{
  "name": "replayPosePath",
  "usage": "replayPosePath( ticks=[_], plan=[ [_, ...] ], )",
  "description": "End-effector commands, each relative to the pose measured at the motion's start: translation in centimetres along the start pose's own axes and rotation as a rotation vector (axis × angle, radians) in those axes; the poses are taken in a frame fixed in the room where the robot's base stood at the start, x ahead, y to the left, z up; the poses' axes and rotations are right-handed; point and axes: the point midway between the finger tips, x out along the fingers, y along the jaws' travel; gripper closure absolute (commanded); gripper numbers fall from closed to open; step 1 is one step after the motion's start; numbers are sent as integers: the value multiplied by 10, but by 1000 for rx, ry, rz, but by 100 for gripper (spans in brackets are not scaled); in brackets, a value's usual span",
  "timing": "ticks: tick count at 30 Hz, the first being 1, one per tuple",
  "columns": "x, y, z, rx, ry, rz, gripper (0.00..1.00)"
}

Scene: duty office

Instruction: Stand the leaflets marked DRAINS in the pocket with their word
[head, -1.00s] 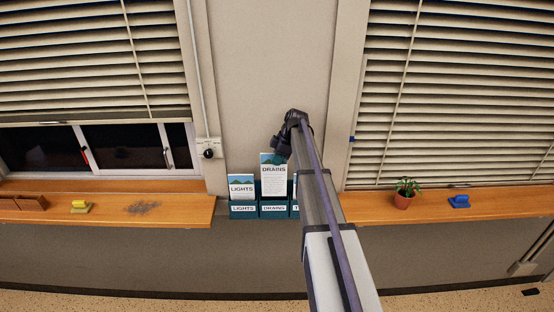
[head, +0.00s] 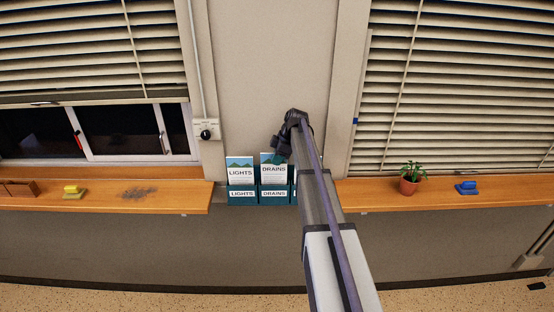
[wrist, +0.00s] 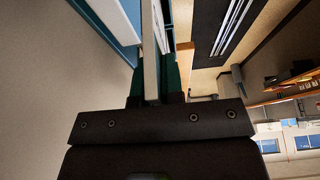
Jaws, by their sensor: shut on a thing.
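The DRAINS leaflets (head: 273,170), white with a blue and green picture at the top, stand upright in the middle pocket, labelled DRAINS (head: 274,194), of a teal wall rack. Their top is a little higher than that of the LIGHTS leaflets. My gripper (head: 282,157) is at their top right corner and shut on them. In the wrist view the leaflets show edge-on as a pale strip (wrist: 150,50) between the fingers (wrist: 155,97). Their lower part is hidden by the pocket front.
LIGHTS leaflets (head: 240,172) fill the left pocket. My arm hides most of the right pocket. Wooden sills on both sides hold a yellow item (head: 73,191), a potted plant (head: 410,179) and a blue item (head: 466,187). A dial (head: 205,133) is on the wall.

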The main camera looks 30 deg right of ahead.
Motion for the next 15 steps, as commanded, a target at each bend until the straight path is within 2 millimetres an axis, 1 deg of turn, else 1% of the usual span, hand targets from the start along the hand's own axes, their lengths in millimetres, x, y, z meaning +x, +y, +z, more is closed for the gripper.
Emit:
replayPosePath(
  ticks=[2,3,12,15],
  plan=[
    [0,0,0,0,0,0,100],
    [0,0,0,0,0,0,91],
    [0,0,0,0,0,0,62],
    [0,0,0,0,0,0,62]
  ],
)
